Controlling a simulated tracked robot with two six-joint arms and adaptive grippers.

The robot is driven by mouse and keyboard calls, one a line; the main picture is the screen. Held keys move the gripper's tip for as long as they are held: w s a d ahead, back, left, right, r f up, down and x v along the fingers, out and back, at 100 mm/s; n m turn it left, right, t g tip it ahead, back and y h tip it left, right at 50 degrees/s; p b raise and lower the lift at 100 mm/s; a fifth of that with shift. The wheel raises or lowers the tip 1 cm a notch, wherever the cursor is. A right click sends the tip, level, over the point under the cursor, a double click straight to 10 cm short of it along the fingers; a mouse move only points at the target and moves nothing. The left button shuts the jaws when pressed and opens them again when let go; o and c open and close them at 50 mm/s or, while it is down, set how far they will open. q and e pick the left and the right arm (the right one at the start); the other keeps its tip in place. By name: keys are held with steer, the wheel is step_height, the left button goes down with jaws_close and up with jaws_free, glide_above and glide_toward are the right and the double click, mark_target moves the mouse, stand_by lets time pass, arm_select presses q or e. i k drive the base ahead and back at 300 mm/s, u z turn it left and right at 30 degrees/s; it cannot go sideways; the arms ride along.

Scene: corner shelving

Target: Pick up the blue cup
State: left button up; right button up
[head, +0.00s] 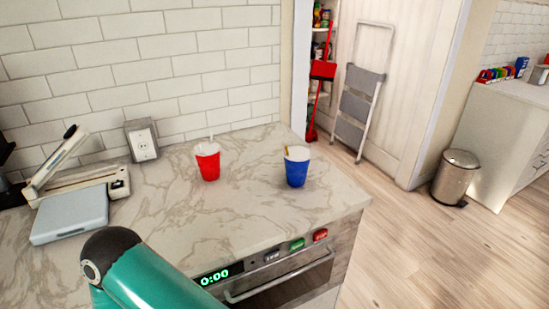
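The blue cup (297,170) stands upright on the marble counter (240,225), near its right end. It has a white rim, and something small and orange-brown shows at its top left edge. A red cup (208,163) with a white top and a straw stands to its left, with a gap between them. A teal link of my arm shows at the lower left, apart from both cups. Neither of my grippers is in view.
A grey scale-like box (70,215) and a lever device (75,180) stand at the counter's left. An oven with a handle (280,277) is below the counter front. A metal bin (455,177) and folded step ladder (361,90) stand beyond. Floor at right is clear.

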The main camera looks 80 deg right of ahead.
mark_target(297, 164)
steer(key=z, duration=0.1)
steer(key=k, duration=1)
steer(key=u, duration=1.15)
steer(key=i, duration=0.1)
steer(key=z, duration=2.7)
steer(key=i, duration=0.55)
steer(key=u, duration=0.4)
steer(key=k, duration=0.75)
steer(key=z, duration=0.25)
steer(key=i, duration=0.6)
steer(key=u, duration=0.05)
